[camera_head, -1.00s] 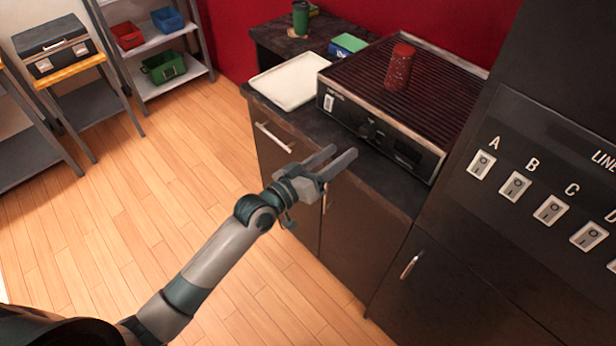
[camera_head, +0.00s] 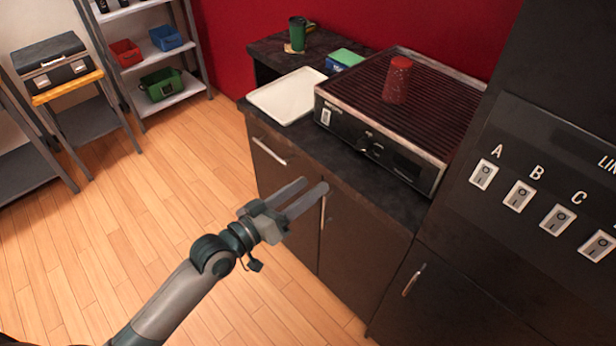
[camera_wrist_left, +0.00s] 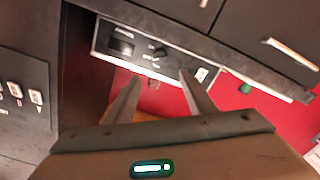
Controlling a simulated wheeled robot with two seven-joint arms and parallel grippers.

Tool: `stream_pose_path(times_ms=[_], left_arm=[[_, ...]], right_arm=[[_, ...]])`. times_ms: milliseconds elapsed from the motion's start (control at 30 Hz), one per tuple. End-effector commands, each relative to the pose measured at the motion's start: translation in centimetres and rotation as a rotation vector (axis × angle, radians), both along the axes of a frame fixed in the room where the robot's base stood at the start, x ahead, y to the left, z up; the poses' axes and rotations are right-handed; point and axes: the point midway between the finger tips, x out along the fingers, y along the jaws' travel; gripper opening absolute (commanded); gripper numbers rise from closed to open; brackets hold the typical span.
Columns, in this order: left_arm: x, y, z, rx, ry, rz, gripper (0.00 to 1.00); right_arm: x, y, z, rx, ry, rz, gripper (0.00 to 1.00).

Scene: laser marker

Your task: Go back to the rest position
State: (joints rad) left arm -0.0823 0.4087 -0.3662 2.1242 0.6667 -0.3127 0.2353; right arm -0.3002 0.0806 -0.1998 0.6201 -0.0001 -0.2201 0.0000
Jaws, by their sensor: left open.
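My left gripper (camera_head: 306,194) is open and empty in front of the dark cabinet doors, below the counter edge. Its two fingers also show apart in the left wrist view (camera_wrist_left: 158,88), with nothing between them. The laser marker machine (camera_head: 345,135) stands on the counter, with a dark ribbed top. A red cylindrical cup (camera_head: 397,80) stands upright on that top, well away from my gripper. The machine's front panel shows in the left wrist view (camera_wrist_left: 135,46). My right gripper is not in view.
A white tray (camera_head: 262,100) lies left of the machine. A green cup (camera_head: 297,36) and a green-blue box (camera_head: 344,58) stand behind. A switch panel (camera_head: 545,170) is at right. Shelves with bins (camera_head: 160,83) and a toolbox (camera_head: 50,62) stand far left. The wooden floor (camera_head: 100,240) is clear.

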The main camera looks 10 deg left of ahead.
Motion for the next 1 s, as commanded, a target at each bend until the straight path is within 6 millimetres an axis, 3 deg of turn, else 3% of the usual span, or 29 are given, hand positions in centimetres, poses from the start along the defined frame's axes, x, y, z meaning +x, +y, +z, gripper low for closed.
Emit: stream_pose_path(times_ms=[267, 367, 467, 567, 767, 867, 1000], left_arm=[[0.1, 0.1, -0.4, 0.003, 0.005, 0.004, 0.5], [0.5, 0.4, -1.6, 0.016, 0.019, 0.017, 0.5], [1.0, 1.1, -4.2, 0.045, 0.048, 0.043, 0.5], [1.7, 2.3, -8.3, 0.093, 0.095, 0.081, 0.5], [1.5, 5.6, -19.6, 0.227, 0.231, 0.165, 0.5], [0.3, 7.3, -25.6, 0.304, 0.307, 0.198, 0.5], [-2.8, 9.6, -33.7, 0.409, 0.416, 0.225, 0.5]], right_arm=[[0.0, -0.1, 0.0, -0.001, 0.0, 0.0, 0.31], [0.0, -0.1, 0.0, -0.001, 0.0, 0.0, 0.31], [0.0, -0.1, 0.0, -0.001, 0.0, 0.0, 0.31], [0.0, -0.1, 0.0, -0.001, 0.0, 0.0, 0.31], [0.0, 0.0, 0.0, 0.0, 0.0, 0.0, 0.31], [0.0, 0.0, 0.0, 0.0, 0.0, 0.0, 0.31], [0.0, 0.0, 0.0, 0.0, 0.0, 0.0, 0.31]])
